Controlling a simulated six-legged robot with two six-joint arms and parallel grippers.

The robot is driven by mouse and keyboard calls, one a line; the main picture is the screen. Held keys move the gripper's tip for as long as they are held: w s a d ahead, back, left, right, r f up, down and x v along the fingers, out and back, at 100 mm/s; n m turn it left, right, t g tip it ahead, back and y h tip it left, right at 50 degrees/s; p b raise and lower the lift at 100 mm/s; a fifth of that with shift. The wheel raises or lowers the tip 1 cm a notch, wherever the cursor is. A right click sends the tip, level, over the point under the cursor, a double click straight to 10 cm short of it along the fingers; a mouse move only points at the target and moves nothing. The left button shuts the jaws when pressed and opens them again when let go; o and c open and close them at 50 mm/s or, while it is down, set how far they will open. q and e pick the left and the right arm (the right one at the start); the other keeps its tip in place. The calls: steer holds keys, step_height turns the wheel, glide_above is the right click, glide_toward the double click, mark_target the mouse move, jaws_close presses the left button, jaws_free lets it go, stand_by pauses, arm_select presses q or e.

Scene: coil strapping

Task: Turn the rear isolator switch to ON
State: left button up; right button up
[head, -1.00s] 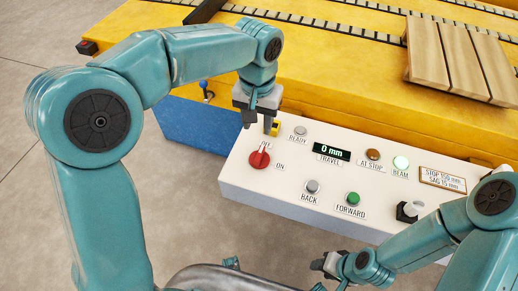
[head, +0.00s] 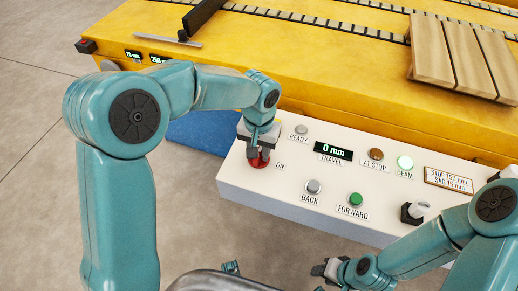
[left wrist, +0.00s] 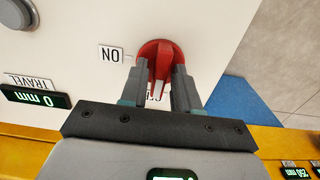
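The red rotary isolator switch (head: 259,161) is at the left end of the white control panel, beside an ON label (head: 280,166). My left gripper (head: 257,153) is down over it and hides part of it. In the left wrist view the red knob (left wrist: 160,48) sits at the fingertips. The fingers stand apart, one on each side of its raised handle; I cannot tell whether they touch it. The white pointer line points toward the partly hidden OFF label, not toward the ON label (left wrist: 110,55). My right gripper (head: 322,270) is at the panel's front; its opening is unclear.
The white panel (head: 240,190) also carries a READY lamp (head: 301,129), a 0 mm display (head: 333,151), a grey BACK button (head: 313,186) and a green FORWARD button (head: 355,199). A yellow machine bed (head: 300,70) with wooden boards (head: 462,60) lies behind.

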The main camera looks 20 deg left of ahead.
arm_select(q)
jaws_close()
steer(key=shift+r+m, duration=0.1)
steer(key=shift+m, duration=0.2)
steer(key=m+p, duration=0.1)
steer(key=m, duration=0.1)
steer(key=shift+m+p, duration=0.3)
steer(key=shift+m, duration=0.1)
steer(key=m+p, duration=0.2)
steer(key=m, duration=0.2)
steer(key=shift+m, duration=0.3)
steer(key=m+p, duration=0.2)
steer(key=m, duration=0.3)
steer(key=shift+r, duration=0.1)
steer(key=shift+m+p, duration=1)
steer(key=shift+m, duration=1.4)
steer(key=shift+o, duration=1.8)
jaws_free()
